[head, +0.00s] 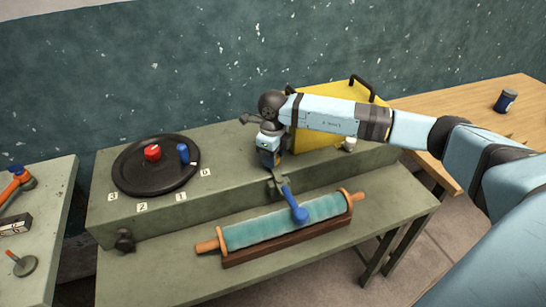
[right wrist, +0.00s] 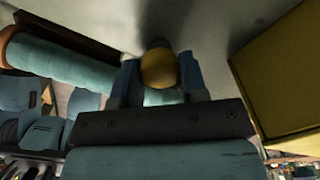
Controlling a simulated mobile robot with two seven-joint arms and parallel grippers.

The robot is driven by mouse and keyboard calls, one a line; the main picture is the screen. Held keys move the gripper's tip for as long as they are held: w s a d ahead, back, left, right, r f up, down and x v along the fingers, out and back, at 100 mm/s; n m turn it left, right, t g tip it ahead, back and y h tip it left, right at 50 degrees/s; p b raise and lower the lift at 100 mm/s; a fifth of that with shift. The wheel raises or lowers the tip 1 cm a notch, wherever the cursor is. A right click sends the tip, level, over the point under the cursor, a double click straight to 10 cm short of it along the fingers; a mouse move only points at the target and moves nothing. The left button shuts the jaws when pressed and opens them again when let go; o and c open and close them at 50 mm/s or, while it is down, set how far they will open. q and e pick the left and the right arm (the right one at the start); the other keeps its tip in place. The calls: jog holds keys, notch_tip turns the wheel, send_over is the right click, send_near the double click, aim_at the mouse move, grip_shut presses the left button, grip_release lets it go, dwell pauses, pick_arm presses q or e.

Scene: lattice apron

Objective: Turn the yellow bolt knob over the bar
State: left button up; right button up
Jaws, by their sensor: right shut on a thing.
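My right gripper (head: 270,164) points down at the raised green ledge (head: 225,185), near its front edge. In the right wrist view my gripper (right wrist: 159,80) has a finger on each side of the round yellow bolt knob (right wrist: 159,68) and is shut on it. The knob's stem and the bar cannot be made out there. In the head view the knob is hidden by the gripper. A blue lever (head: 293,205) with a rounded end slants down just in front of the gripper, over the roller. My left gripper is not in view.
A teal roller (head: 260,229) with orange handles lies in front of the ledge. A yellow box (head: 318,143) stands close behind my right arm. A black round plate (head: 140,184) with a red knob (head: 152,153) and a blue peg (head: 183,152) is at left.

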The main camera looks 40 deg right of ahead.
jog(key=shift+r, duration=0.1)
dwell(0.3)
jog(key=o, duration=0.9)
jog(key=shift+o, duration=0.2)
jog(key=shift+r, duration=0.1)
notch_tip(320, 180, up, 14)
jog(key=shift+f, duration=0.2)
jog(key=shift+f, duration=0.1)
